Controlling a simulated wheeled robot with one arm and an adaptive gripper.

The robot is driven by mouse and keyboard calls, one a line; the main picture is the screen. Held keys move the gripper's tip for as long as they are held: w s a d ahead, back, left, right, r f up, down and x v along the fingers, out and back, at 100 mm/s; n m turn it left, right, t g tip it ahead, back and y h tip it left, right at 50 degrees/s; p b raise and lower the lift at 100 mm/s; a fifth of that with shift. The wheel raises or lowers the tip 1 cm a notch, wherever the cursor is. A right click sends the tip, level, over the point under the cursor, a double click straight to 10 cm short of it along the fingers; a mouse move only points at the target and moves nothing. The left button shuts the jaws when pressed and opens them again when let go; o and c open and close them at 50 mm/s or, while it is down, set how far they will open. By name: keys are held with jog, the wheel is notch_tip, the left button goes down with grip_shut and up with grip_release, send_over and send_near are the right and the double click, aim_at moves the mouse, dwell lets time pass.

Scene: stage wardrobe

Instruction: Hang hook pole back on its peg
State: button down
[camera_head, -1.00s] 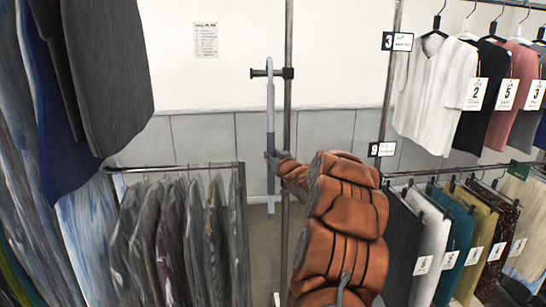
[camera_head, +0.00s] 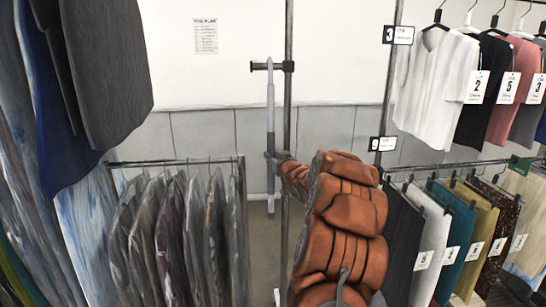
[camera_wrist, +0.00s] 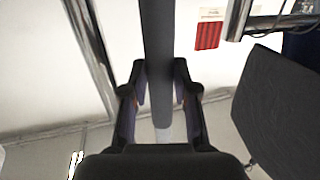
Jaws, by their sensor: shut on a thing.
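The hook pole (camera_head: 270,110) is a long, light grey rod, upright in the head view. Its top end is at the dark peg (camera_head: 262,66), which juts left from a vertical metal post (camera_head: 288,95). I cannot tell whether the pole's top bears on the peg or is just in front of it. My gripper (camera_head: 272,157) is shut on the pole at its lower half. In the wrist view the pole (camera_wrist: 157,45) runs between the two fingers of my gripper (camera_wrist: 160,95).
A low rail of grey garments (camera_head: 180,235) stands to the left, and dark clothes (camera_head: 105,60) hang at the upper left. Numbered racks with shirts (camera_head: 435,85) and other garments (camera_head: 445,235) are to the right. A paper notice (camera_head: 205,36) is on the wall.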

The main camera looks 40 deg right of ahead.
jog(key=c, duration=0.8)
grip_release()
jog(key=shift+s, duration=0.1)
jog(key=v, duration=1.1)
jog(key=shift+s+a, duration=0.15)
jog(key=shift+s, duration=0.25)
jog(key=shift+r, duration=0.1)
